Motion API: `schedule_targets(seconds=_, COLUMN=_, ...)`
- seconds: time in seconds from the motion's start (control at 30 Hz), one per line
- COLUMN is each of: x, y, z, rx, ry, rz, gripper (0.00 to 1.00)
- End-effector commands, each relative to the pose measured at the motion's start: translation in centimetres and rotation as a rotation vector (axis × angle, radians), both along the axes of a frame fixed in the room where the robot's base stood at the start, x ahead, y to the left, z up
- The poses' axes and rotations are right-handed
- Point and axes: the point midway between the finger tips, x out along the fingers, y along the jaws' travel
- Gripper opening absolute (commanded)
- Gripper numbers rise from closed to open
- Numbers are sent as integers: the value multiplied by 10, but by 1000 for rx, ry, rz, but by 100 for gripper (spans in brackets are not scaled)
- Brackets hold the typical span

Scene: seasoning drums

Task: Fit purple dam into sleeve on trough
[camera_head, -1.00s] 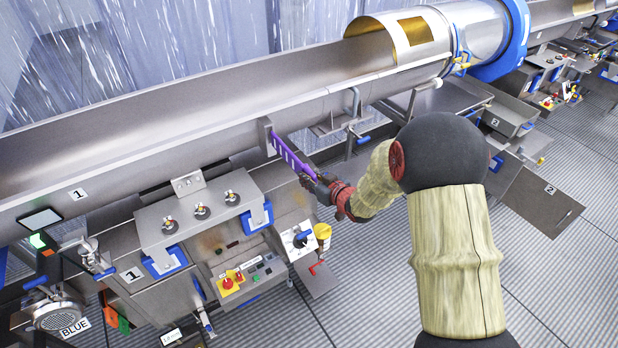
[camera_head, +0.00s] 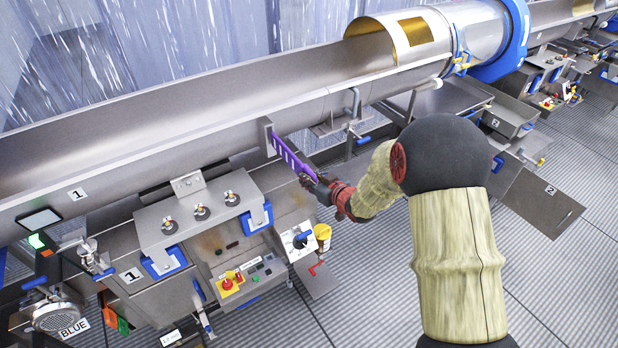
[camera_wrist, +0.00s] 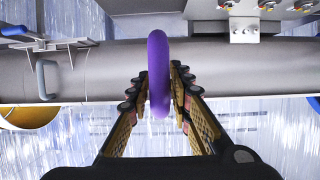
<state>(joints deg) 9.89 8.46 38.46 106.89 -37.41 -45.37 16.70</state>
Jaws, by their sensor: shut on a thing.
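The purple dam (camera_head: 287,153) is a slotted purple piece held in my gripper (camera_head: 318,184). Its far end meets the grey sleeve (camera_head: 265,133) on the side of the trough (camera_head: 140,155); I cannot tell how deep it sits there. In the wrist view the dam (camera_wrist: 159,75) stands as a rounded purple shape between the two fingers of my gripper (camera_wrist: 160,97), which are shut on it. The dam's far end is hidden in that view. The trough (camera_wrist: 105,65) crosses the wrist view behind the dam.
A pipe handle (camera_head: 355,104) is to the right. Striped floor (camera_head: 375,290) is clear in front.

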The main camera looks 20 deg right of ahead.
Motion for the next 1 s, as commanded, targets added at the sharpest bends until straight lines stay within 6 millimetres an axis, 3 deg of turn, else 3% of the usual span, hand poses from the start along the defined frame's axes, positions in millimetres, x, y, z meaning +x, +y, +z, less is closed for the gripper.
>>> schedule_targets(seconds=0.7, x=14, y=4, z=2, rx=0, ry=-4, rz=-1, gripper=0)
schedule_targets(seconds=1.0, x=10, y=2, z=2, rx=0, ry=-4, rz=-1, gripper=0)
